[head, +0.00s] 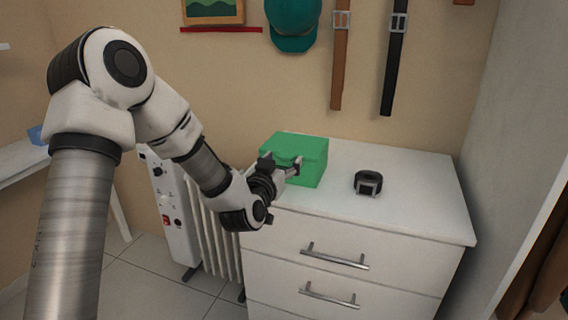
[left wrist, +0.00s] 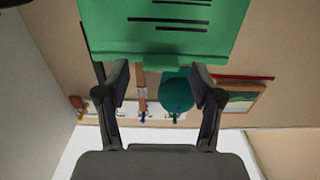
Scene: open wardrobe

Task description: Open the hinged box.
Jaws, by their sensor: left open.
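The green hinged box (head: 312,151) stands at the left of the white dresser top, and its lid looks shut in the head view. My left gripper (head: 284,165) is at the front of the box, level with its upper part. In the left wrist view the box (left wrist: 165,28) shows as a green face with dark lines and a small tab at its edge. The fingers of my left gripper (left wrist: 160,79) are spread apart, one on each side of that tab, with nothing between them. I cannot tell whether they touch the box. My right gripper is not in view.
A black belt or watch-like item (head: 368,183) lies right of the box on the dresser (head: 425,205). A white radiator (head: 175,200) stands left of the dresser. A teal cap (head: 291,25) and belts (head: 341,60) hang on the wall behind. The dresser top's right side is clear.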

